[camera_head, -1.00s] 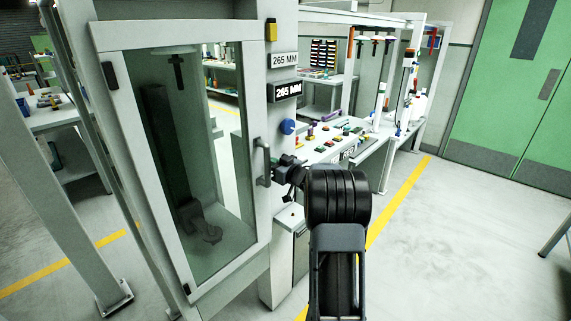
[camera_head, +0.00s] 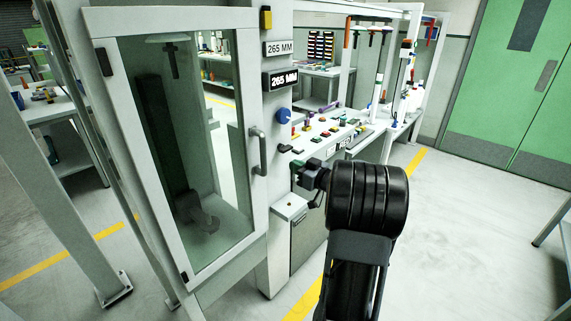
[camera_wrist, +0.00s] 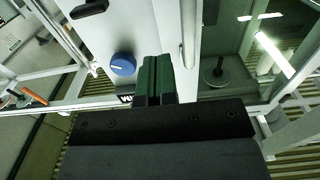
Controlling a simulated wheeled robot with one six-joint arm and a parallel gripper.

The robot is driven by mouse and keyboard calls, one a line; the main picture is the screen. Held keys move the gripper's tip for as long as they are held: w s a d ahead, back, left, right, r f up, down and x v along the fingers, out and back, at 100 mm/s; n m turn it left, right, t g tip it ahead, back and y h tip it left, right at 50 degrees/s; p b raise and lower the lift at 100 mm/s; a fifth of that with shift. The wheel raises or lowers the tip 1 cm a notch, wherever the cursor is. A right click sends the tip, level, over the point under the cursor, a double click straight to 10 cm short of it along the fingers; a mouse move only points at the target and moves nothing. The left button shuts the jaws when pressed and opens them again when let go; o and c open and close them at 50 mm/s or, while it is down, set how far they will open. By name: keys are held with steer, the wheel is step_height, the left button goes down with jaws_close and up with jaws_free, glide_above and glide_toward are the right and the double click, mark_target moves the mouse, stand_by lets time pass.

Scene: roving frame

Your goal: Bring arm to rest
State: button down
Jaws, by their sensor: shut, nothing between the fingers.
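My gripper (camera_wrist: 157,80) shows in the wrist view with its two green fingers together and nothing between them. In the head view my black arm rises from the bottom right of centre, and the gripper end (camera_head: 298,172) is small and partly hidden by the wrist links. It is in front of the machine's post, to the right of the glazed door and apart from its handle (camera_head: 258,151).
A glazed cabinet door (camera_head: 185,150) stands at the left, apparently closed. A blue knob (camera_head: 283,116) sits on the post; it also shows in the wrist view (camera_wrist: 123,64). A bench (camera_head: 335,140) with coloured parts lies beyond.

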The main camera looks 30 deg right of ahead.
steer(key=s+d+f+m+g+h, duration=0.35)
steer(key=d+f+h, duration=0.25)
steer(key=d+h, duration=0.2)
steer(key=s+a+f+m+g+h, duration=0.3)
steer(key=s+a+g, duration=0.15)
steer(key=g, duration=0.25)
steer(key=s+a+r+n+g+y, duration=0.1)
steer(key=s+a, duration=0.3)
steer(key=a, duration=0.5)
steer(key=s+a+r+n+g+y+p, duration=0.1)
steer(key=s+a+r+y, duration=0.1)
steer(key=a, duration=0.8)
steer(key=s+a+r+n+g+y+p, duration=0.1)
steer(key=s+a+r+y, duration=0.1)
steer(key=s+a, duration=0.4)
steer(key=shift+s+a+r+n+y, duration=0.35)
steer(key=shift+a+y, duration=0.45)
steer(key=shift+a, duration=1.45)
steer(key=shift+f, duration=0.1)
